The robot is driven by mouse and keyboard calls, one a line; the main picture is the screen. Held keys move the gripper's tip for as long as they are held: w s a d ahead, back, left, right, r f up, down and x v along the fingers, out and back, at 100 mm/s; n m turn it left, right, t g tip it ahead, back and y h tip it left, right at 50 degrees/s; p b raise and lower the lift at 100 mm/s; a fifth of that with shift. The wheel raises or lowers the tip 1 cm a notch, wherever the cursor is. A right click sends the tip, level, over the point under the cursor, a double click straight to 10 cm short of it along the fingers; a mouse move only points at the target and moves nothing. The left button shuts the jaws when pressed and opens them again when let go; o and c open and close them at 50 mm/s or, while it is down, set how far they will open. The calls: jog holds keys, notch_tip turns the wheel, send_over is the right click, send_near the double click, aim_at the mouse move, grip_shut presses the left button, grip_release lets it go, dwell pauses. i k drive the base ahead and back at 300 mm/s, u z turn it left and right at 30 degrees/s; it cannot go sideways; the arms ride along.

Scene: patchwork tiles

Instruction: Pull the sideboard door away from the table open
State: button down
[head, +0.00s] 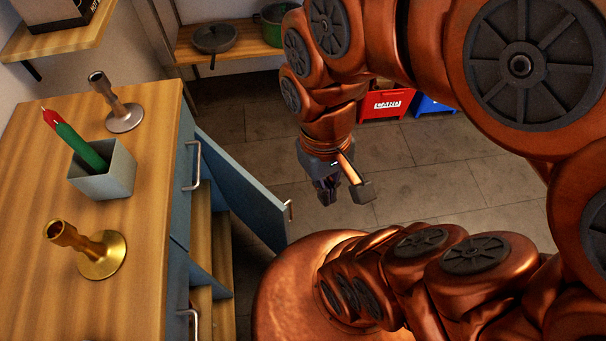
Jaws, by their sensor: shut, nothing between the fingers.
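The sideboard (150,200) stands at the left, with a wooden top and blue-grey fronts. Its far door (243,190) stands swung out from the front, and wooden shelves (205,250) show inside. The door's metal handle (290,210) is at its outer edge. My gripper (327,193) is shut and empty, over the floor to the right of the door, apart from the handle in the picture. The near part of the front is partly cut off by the frame. No table can be made out.
On the sideboard top are a gold candlestick (98,255), a silver candlestick (124,116) and a grey holder (105,175) with red and green candles. A shelf (228,45) with pans, a red crate (386,104) and a blue crate (432,106) are at the back. Tiled floor (420,190) is clear.

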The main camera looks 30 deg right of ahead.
aim_at(263, 213)
jog(key=k, duration=0.7)
jog(key=u, duration=1.6)
